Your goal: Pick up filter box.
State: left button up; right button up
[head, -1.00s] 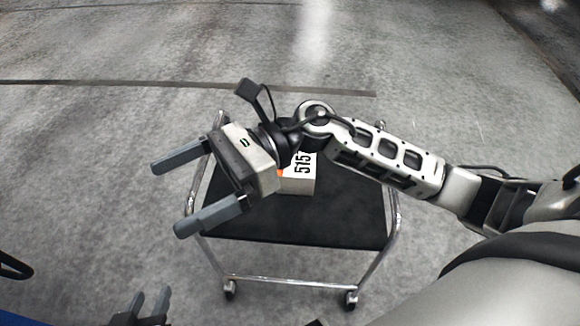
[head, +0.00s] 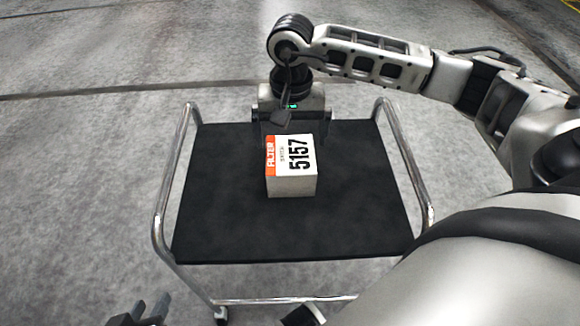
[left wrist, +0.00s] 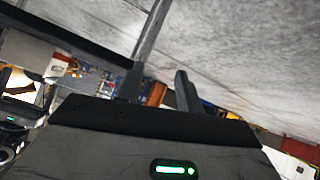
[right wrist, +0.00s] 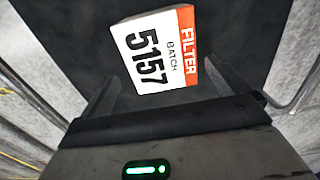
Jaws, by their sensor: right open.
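The filter box (head: 291,182) is white with an orange FILTER band and the number 5157. It sits on the black top of a cart (head: 210,225). My right gripper (head: 291,128) is at the far side of the box, pointing down with its fingers spread, one toward each side. In the right wrist view the box (right wrist: 155,52) lies ahead of the open fingers (right wrist: 160,90), with nothing held between them; contact cannot be told. My left gripper (head: 150,312) is low at the bottom left, away from the cart. The left wrist view shows its fingers (left wrist: 158,85) apart and empty.
The cart has raised chrome tube rails (head: 172,180) at its left and right sides. The black top around the box is clear. Grey floor surrounds the cart. A cluttered background with shelves or goods shows in the left wrist view.

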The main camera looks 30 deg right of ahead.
aim_at(290, 153)
jog(key=f, duration=0.3)
jog(key=f+b, duration=0.1)
jog(key=f, duration=0.3)
jog(key=shift+s+a+f, duration=0.15)
jog(key=shift+s+a, duration=0.05)
jog(key=c, duration=0.9)
